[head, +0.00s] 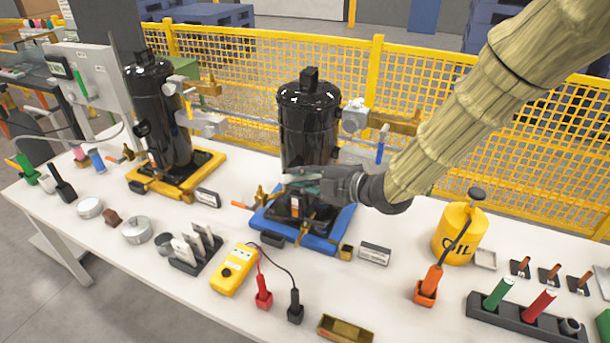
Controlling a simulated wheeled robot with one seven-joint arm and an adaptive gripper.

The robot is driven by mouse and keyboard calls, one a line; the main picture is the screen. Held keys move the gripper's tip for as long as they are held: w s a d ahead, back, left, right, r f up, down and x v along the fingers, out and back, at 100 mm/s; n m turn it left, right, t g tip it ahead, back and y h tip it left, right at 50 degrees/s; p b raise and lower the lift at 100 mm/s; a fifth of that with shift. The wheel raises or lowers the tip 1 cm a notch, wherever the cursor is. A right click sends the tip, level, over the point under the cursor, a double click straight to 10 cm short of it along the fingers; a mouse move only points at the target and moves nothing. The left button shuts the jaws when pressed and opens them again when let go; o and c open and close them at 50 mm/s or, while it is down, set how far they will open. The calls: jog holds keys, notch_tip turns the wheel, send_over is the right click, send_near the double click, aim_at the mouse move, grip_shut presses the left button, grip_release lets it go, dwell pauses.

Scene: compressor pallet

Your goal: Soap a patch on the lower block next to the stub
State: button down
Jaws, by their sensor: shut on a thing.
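A black compressor (308,115) stands upright on a blue pallet (290,236) in the middle of the table. My gripper (290,181) is in front of the compressor's lower part, its fingers pointing left. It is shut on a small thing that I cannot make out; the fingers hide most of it. A brass fitting (262,197) with an orange handle (242,205) sits at the pallet's left side, just below and left of the fingertips. It may be the lower block; I cannot tell the stub apart, nor whether the held thing touches anything. No soap patch is discernible.
A second black compressor (160,115) on a yellow pallet (150,188) stands at left. A yellow meter (234,268) with leads, a brass tray (345,329) and a yellow oil can (459,235) are nearby. A yellow mesh fence (250,75) runs behind the table.

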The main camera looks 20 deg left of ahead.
jog(key=shift+s, duration=0.4)
jog(key=s+b, duration=0.1)
jog(key=s, duration=0.2)
dwell(0.5)
jog(key=shift+w, duration=0.1)
dwell(0.5)
jog(key=shift+w+d+p, duration=0.15)
jog(key=shift+w+p, duration=0.25)
jog(key=shift+w, duration=4)
jog(key=shift+d, duration=0.1)
